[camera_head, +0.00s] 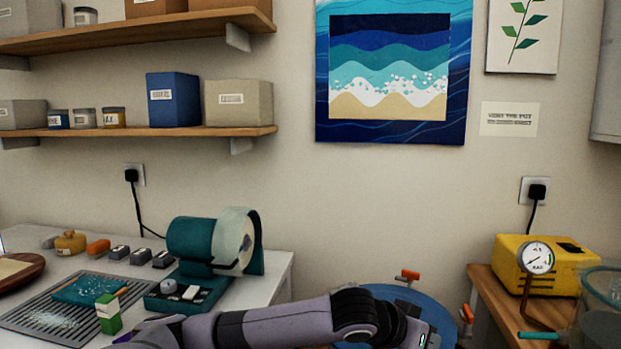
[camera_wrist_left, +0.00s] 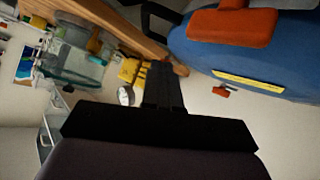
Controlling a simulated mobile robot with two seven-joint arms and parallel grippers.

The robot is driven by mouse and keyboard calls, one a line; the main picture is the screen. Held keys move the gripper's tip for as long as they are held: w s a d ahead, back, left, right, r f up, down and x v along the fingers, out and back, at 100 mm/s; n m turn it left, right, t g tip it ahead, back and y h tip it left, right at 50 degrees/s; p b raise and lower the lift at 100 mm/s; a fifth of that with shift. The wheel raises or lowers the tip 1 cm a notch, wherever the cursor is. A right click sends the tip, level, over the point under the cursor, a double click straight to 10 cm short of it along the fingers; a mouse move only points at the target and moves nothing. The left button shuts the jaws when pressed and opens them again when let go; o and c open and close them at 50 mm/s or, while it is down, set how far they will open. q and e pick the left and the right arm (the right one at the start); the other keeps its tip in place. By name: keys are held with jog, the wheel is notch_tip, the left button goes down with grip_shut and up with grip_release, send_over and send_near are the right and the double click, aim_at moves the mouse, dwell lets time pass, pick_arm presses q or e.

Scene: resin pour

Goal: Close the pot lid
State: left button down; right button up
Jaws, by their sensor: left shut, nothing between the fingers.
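The blue pot lid (camera_head: 380,291) shows low in the head view, partly hidden behind my left arm. Orange clamp handles (camera_head: 408,275) stand at its back and right edge (camera_head: 466,314). In the left wrist view a large rounded blue surface of the pot (camera_wrist_left: 205,52) fills the upper right, with an orange grip (camera_wrist_left: 235,27) and a yellow label strip (camera_wrist_left: 248,82). I cannot tell how far the lid is open. My left gripper (camera_wrist_left: 164,68) is shut and empty, its dark fingers apparently left of the blue surface; contact is unclear. My right gripper is not in view.
A wooden bench at right holds a yellow pump (camera_head: 545,268) with a gauge (camera_head: 537,257) and a clear vessel (camera_head: 603,300). A white table at left holds a teal machine (camera_head: 192,240), a grey grate (camera_head: 40,308) and small items.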

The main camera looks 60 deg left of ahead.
pick_arm(q)
jog(key=shift+d+f, duration=0.15)
jog(key=shift+f, duration=0.5)
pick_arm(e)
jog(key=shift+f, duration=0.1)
pick_arm(q)
jog(key=s+d+r+p, duration=0.1)
jog(key=s+r+p, duration=0.4)
jog(key=s+r, duration=0.3)
jog(key=shift+s+r, duration=0.35)
jog(key=shift+r, duration=0.55)
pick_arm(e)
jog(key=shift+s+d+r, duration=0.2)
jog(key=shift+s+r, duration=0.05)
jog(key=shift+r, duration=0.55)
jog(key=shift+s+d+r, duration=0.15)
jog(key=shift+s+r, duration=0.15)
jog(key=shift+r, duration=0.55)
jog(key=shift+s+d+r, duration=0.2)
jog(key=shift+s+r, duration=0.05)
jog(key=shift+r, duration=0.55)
pick_arm(q)
jog(key=shift+f, duration=0.1)
